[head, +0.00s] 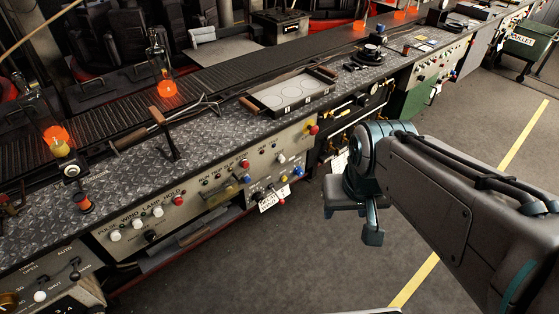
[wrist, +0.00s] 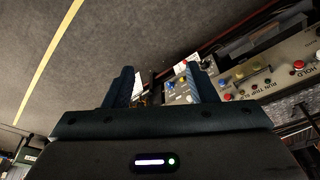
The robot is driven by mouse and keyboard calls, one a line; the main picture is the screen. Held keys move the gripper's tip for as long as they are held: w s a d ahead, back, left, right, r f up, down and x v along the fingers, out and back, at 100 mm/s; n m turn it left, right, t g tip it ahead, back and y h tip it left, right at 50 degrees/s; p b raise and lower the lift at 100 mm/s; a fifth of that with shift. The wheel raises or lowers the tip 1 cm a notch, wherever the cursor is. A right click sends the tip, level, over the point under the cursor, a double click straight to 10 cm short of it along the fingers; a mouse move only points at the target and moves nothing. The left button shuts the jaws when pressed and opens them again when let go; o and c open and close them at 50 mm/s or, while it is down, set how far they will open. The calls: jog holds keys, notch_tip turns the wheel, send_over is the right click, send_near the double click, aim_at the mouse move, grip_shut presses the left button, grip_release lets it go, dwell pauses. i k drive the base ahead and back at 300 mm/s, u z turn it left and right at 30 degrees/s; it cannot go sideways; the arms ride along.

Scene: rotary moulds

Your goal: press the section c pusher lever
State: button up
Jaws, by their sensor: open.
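I cannot tell for sure which control is the section c pusher lever; no such label is readable. A small control panel (head: 262,186) with blue and red knobs and a hanging white tag (head: 274,197) sits at the bench front, in the middle of the head view. It also shows in the wrist view (wrist: 179,88), beyond and between my fingers. My gripper (head: 352,221) is open and empty. It hangs over the floor to the right of that panel, apart from it. In the wrist view its two fingers (wrist: 163,82) are spread wide.
A larger panel (head: 200,190) with white and red knobs is left of the small one. A lever box (head: 60,275) is at lower left. On the bench lie tongs (head: 165,130) and a tray of round moulds (head: 292,92). The floor (head: 250,270) in front is clear.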

aim_at(281, 201)
jog(key=z, duration=0.55)
jog(key=k, duration=1.35)
jog(key=u, duration=0.3)
jog(key=i, duration=0.9)
jog(key=u, duration=0.5)
jog(key=i, duration=0.75)
jog(key=z, duration=0.25)
